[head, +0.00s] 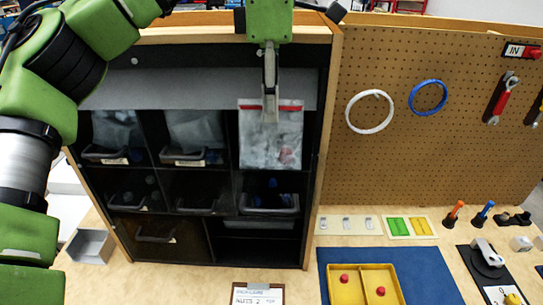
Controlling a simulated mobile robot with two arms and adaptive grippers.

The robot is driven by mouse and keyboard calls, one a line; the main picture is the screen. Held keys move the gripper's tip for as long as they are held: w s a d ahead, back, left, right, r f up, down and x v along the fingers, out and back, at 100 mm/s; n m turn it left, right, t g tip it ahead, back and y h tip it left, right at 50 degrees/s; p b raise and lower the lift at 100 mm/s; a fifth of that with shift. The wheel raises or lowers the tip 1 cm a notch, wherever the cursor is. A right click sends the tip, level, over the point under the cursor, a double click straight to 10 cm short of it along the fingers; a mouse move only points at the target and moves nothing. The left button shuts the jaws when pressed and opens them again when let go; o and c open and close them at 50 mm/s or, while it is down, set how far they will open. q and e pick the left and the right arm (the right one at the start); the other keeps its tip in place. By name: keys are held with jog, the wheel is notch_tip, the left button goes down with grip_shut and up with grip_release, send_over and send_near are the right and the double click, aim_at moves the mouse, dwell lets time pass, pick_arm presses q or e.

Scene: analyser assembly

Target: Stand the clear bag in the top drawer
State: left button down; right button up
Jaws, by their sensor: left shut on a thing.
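My left gripper (270,108) points down and is shut on the top edge of the clear bag (271,145). The bag has a red strip along its top and greyish contents with a reddish spot low on the right. It hangs upright in front of the right column of the dark drawer cabinet (325,130), hiding most of the top right compartment. I cannot tell whether it touches anything behind it. In the top row, the left drawer (106,155) and middle drawer (192,157) hold similar clear bags. My right gripper is not in view.
Lower drawers include one in the right column (270,204) below the bag. A pegboard (430,150) with rings and tools stands at right. A blue mat (430,275) with a yellow tray (363,270) lies on the bench. A grey bin (90,246) stands at left.

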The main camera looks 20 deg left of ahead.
aim_at(271, 146)
pick_arm(q)
notch_tip(271, 146, down, 4)
jog(key=shift+f+p, duration=0.1)
jog(key=shift+p, duration=0.35)
notch_tip(271, 146, down, 4)
jog(key=shift+r+p, duration=0.1)
jog(key=shift+p, duration=0.45)
jog(key=shift+f, duration=0.35)
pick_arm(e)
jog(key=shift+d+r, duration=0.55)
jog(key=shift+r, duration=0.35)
pick_arm(q)
jog(key=c, duration=2.5)
grip_release()
jog(key=shift+s, duration=0.1)
jog(key=shift+c, duration=0.2)
jog(key=o, duration=0.4)
jog(key=shift+o, duration=0.2)
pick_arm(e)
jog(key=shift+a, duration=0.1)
